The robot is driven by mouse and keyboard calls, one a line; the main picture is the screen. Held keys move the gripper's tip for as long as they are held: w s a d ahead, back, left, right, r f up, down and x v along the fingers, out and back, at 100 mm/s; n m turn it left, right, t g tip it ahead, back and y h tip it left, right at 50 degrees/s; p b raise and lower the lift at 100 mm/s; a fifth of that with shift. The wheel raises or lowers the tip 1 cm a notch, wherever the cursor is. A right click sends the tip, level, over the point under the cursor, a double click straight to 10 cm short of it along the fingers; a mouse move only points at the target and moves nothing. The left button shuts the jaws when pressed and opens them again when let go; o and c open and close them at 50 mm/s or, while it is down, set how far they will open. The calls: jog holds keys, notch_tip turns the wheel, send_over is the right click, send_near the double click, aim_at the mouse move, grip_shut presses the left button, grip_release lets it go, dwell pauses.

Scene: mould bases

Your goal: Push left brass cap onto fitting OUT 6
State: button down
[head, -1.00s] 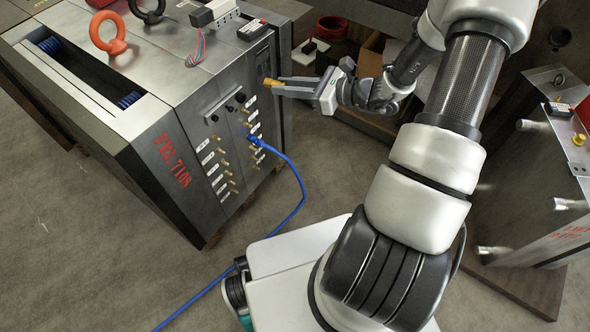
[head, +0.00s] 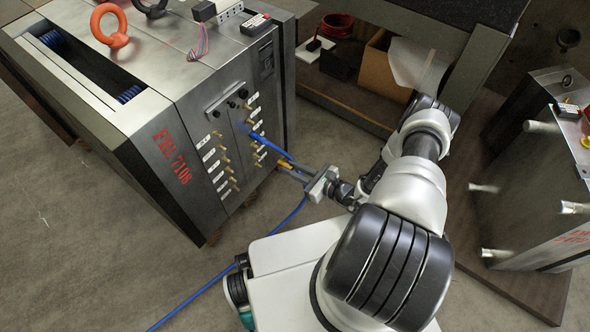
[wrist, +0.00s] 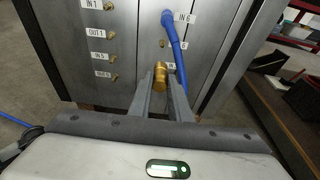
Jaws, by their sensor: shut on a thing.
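My gripper (head: 288,167) is shut on a brass cap (wrist: 160,73), which sits between the two fingertips (wrist: 166,78) in the wrist view. The cap also shows as a small gold spot (head: 284,164) in the head view. It is in front of the mould base's fitting face, and I cannot tell whether it touches anything. Just above it in the wrist view is a small brass fitting (wrist: 162,43); the label beside it is partly hidden by the blue hose, with only a "6" readable. The IN 6 label (wrist: 184,19) stands above, by the hose end.
The blue hose (wrist: 178,55) runs down close to the right of the cap and finger. A left column of brass fittings (wrist: 112,59) has its own labels. The steel mould base (head: 125,110) bears red lettering. A second mould base (head: 540,190) stands at the right.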

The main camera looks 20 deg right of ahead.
aim_at(281, 160)
jog(key=w+a, duration=0.5)
jog(key=w, duration=0.1)
jog(key=shift+w, duration=0.4)
jog(key=shift+w+a, duration=0.25)
jog(key=shift+w, duration=0.1)
dwell(1.1)
jog(key=shift+w+a, duration=0.2)
jog(key=shift+w, duration=0.1)
jog(key=shift+w+a, duration=0.65)
jog(key=shift+w, duration=0.2)
dwell(0.8)
jog(key=c, duration=1.2)
grip_release()
jog(key=shift+o, duration=0.2)
jog(key=shift+s+d+r, duration=0.1)
jog(key=shift+p+v, duration=1.3)
jog(key=shift+v, duration=2.1)
